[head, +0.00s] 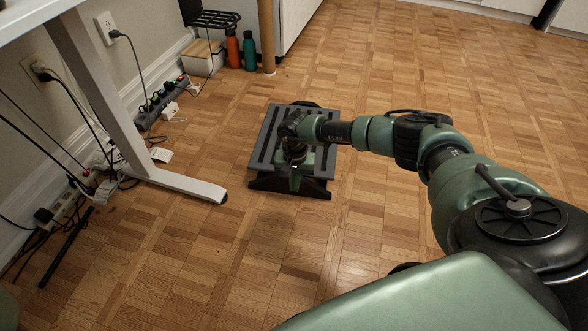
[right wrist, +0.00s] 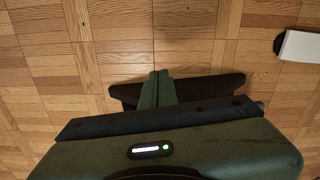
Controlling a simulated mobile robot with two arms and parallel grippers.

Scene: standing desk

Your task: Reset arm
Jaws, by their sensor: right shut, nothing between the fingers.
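My right arm reaches in from the right in the head view. Its gripper (head: 295,178) points down over the front part of a dark grooved footrest-like platform (head: 262,152) on the floor. In the right wrist view the two green fingers (right wrist: 157,88) are together, with nothing between them. A dark edge (right wrist: 218,86), apparently of the platform, shows behind the fingers; I cannot tell whether they touch it. My left gripper is not in view.
A white desk leg (head: 180,185) stands left of the platform; its foot end (right wrist: 302,47) shows in the wrist view. Cables and power strips (head: 160,98) lie along the left wall. An orange bottle (head: 233,50) and a teal bottle (head: 250,52) stand behind. Wooden floor at right is clear.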

